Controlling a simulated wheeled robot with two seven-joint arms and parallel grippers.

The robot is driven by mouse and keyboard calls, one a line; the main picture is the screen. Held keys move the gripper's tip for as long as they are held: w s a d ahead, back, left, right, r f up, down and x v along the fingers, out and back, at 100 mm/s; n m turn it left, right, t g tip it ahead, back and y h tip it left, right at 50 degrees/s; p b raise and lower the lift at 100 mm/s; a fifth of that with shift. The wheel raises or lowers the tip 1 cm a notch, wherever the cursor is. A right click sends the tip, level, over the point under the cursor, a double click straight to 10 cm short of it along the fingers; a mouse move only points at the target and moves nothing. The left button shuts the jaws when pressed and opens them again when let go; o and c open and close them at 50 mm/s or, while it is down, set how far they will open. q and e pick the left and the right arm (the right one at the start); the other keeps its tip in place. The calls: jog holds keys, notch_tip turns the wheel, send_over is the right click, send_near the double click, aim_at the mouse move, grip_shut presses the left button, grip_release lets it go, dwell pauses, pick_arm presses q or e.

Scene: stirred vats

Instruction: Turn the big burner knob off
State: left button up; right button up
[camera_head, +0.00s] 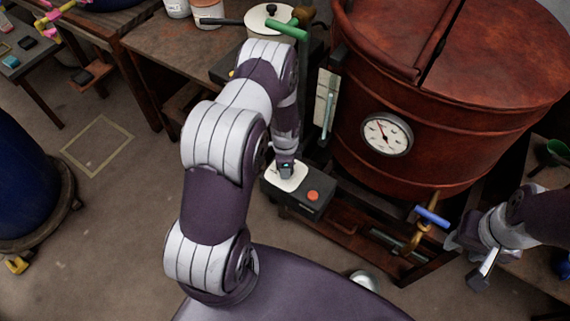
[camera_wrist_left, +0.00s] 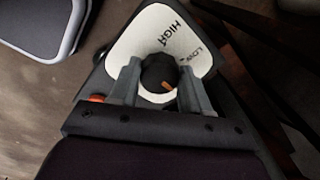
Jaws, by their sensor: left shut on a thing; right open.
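The big burner knob (camera_wrist_left: 158,73) is black with an orange mark. It sits on a white dial plate (camera_wrist_left: 150,24) lettered HIGH and LOW. In the left wrist view its mark points to the lower right, away from both words. My left gripper (camera_wrist_left: 159,82) has one finger on each side of the knob and is shut on it. In the head view my left gripper (camera_head: 286,170) reaches down onto the control box (camera_head: 303,203) and hides the knob. My right gripper (camera_head: 468,260) is open and empty at the right, below the vat.
A large copper vat (camera_head: 460,130) with a round gauge (camera_head: 387,134) stands behind the control box. A red button (camera_head: 313,195) is beside the dial plate. A valve with a blue handle (camera_head: 432,216) sticks out near my right gripper. A green handle (camera_head: 287,29) is at the back.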

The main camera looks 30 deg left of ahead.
pick_arm(q)
jog(key=o, duration=1.1)
jog(key=shift+c, duration=0.2)
jog(key=shift+r, duration=0.15)
notch_tip(320, 180, up, 12)
jog(key=p, duration=0.1)
jog(key=shift+s+d+r, duration=0.15)
jog(key=shift+s+r, duration=0.05)
